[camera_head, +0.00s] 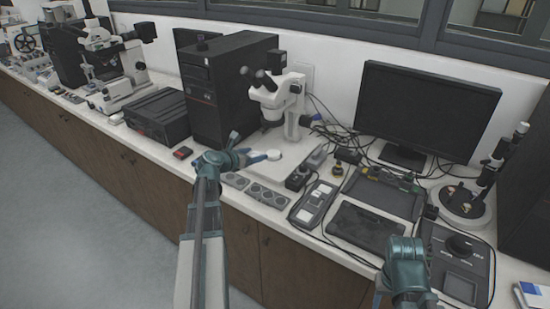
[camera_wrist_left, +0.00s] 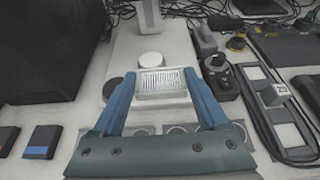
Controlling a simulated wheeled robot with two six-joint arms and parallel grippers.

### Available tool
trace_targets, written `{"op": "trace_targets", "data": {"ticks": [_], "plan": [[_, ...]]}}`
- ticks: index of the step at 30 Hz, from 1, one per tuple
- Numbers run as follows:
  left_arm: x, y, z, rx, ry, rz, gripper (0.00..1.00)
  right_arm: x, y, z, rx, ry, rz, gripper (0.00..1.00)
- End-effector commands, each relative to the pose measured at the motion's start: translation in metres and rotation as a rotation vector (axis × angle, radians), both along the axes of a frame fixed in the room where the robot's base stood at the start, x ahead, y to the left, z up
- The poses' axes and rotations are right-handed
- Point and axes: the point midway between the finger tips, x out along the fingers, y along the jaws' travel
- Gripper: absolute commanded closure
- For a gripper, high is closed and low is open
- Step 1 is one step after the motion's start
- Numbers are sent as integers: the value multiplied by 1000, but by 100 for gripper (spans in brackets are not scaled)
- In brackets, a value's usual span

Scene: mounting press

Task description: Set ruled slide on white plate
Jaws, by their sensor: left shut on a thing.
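The ruled slide (camera_wrist_left: 163,83) is a pale rectangle with fine dark lines, held between the blue fingertips of my left gripper (camera_wrist_left: 162,90). In the head view, my left gripper (camera_head: 262,157) is over the bench in front of the white stereo microscope. A small round white plate (camera_wrist_left: 151,59) lies just beyond the slide in the left wrist view, on the microscope's pale flat base (camera_wrist_left: 185,45). The slide and plate look apart, though the height between them is hard to tell. Of my right arm, only teal links show at lower right; its fingers are not visible.
The stereo microscope (camera_head: 285,97) rises behind the left gripper, with a black computer tower (camera_head: 225,90) to its left. Grey pads with round wells (camera_head: 262,194) lie along the front edge. Cables, handheld devices and a monitor (camera_head: 425,110) crowd the right.

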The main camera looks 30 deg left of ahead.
Motion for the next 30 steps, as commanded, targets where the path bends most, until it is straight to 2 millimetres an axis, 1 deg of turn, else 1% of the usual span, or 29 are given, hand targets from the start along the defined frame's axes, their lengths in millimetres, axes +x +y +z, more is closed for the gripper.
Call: {"op": "trace_targets", "data": {"ticks": [1,3,6,9,12,16,20,23,30], "plan": [[20,33,-10,-1,-1,5,78,0,0,-10,0,0,0,50],[32,64,-16,-1,-1,4,78,0,0,-16,0,0,0,50],[44,100,-22,0,-2,2,78,0,0,-22,0,0,0,50],[50,126,-25,0,-4,0,78,0,0,-26,0,0,0,50],[53,141,-27,0,-5,-1,78,0,0,-28,0,0,0,50],[53,147,-27,1,-5,-3,78,0,0,-28,0,0,0,50],[56,141,-28,1,-5,-4,78,0,0,-29,0,0,0,50],[66,125,-30,0,-5,-7,78,0,0,-31,0,0,0,50],[102,75,-36,0,-6,-7,78,0,0,-37,0,0,0,50]]}}
